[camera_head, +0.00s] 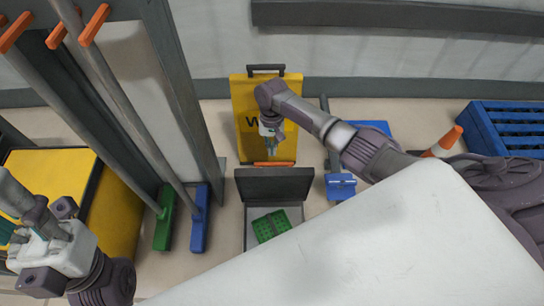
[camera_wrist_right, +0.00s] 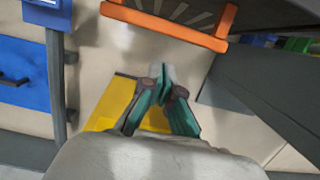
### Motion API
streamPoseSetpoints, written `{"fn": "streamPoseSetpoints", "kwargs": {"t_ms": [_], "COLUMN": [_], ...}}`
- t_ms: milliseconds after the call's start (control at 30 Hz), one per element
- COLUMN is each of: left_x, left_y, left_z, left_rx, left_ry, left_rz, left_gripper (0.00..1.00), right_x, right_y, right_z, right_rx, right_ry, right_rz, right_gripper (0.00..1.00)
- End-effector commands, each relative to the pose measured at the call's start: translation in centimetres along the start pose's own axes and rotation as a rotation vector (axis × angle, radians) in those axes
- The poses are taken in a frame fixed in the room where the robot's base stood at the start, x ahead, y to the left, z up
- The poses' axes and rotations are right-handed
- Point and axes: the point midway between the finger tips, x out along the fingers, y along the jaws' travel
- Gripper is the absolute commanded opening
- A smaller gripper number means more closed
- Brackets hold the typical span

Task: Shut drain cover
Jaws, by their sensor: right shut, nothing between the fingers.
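The drain cover (camera_head: 273,186) is a dark grey plate that stands raised at the back of the floor drain (camera_head: 251,238). An orange handle (camera_head: 273,163) is on its top edge and also shows in the right wrist view (camera_wrist_right: 165,25). A green perforated piece (camera_head: 271,225) lies in the drain opening. My right gripper (camera_head: 270,150) is shut and empty, just behind and above the handle as seen from the head. Its teal fingertips (camera_wrist_right: 164,82) meet and look apart from the handle. My left gripper (camera_head: 14,238) is at the lower left, partly cut off; its fingers are unclear.
A yellow sign (camera_head: 248,105) stands against the wall behind my right gripper. A grey rack post (camera_head: 185,85), a green brush (camera_head: 164,219) and a blue brush (camera_head: 199,219) are left of the drain. A blue dustpan (camera_head: 341,187) is to its right; blue crates (camera_head: 510,130) are farther right.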

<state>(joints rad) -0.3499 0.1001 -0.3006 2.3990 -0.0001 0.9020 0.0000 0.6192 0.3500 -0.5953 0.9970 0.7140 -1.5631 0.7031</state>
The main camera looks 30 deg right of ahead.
Motion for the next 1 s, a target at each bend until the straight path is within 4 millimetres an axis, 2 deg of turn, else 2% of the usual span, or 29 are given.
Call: {"fn": "streamPoseSetpoints", "kwargs": {"t_ms": [100,300,733,1000], "left_x": [-0.1,-0.2,-0.1,1.0], "left_y": [0.0,0.0,0.0,0.0], "left_z": [0.0,0.0,0.1,-0.2], "left_rx": [0.000,0.000,0.000,0.000], "left_ry": [0.000,-0.001,-0.002,-0.003], "left_rz": [0.000,0.000,0.000,0.000], "left_gripper": [0.39,0.39,0.39,0.39], "right_x": [0.3,0.4,0.4,0.0], "right_y": [0.1,0.1,0.0,0.0], "right_z": [1.3,2.3,2.4,2.8], "right_rx": [-0.002,-0.001,0.000,-0.001], "right_ry": [0.000,0.000,0.001,0.021], "right_rz": [0.001,0.001,0.001,0.000], "right_gripper": [0.00,0.00,0.00,0.00]}}
